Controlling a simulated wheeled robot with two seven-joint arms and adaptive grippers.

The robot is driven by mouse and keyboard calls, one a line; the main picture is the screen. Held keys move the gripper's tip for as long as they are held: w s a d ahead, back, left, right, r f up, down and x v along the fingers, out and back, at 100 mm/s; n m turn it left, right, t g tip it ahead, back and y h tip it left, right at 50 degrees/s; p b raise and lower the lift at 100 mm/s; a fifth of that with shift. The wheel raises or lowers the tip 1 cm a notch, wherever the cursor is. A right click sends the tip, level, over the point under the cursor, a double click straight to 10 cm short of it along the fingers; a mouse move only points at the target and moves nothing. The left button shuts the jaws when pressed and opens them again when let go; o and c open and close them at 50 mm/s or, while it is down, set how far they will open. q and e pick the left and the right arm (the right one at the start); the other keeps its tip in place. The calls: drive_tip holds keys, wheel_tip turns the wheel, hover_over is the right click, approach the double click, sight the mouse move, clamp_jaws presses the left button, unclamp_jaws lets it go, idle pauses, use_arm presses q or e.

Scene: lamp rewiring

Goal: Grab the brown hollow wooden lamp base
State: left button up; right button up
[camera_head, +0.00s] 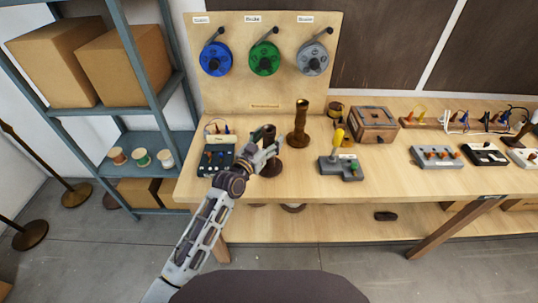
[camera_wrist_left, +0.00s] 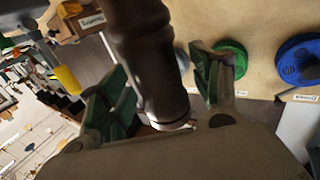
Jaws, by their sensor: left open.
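A dark brown wooden lamp base (camera_head: 271,168) stands upright near the front edge of the workbench, partly hidden by my left gripper. My left gripper (camera_head: 264,151) is at its upper stem, with the fingers apart. In the left wrist view the brown turned stem (camera_wrist_left: 150,55) lies between the two green-padded fingers of the gripper (camera_wrist_left: 163,92). A gap shows beside the right finger; contact with the left finger cannot be told. A second, lighter brown lamp base (camera_head: 300,128) stands upright to the right and behind. My right gripper is not in view.
A dark control box (camera_head: 216,160) stands just left of the gripper. A grey box with a yellow handle (camera_head: 340,168) is to the right. A wooden chest (camera_head: 373,124) and a pegboard with blue, green and grey spools (camera_head: 264,58) are behind.

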use_arm(q)
drive_tip(key=shift+w+d, duration=0.15)
drive_tip(key=shift+w, duration=0.05)
idle(0.4)
clamp_jaws()
drive_tip(key=shift+r, duration=0.1)
idle(0.4)
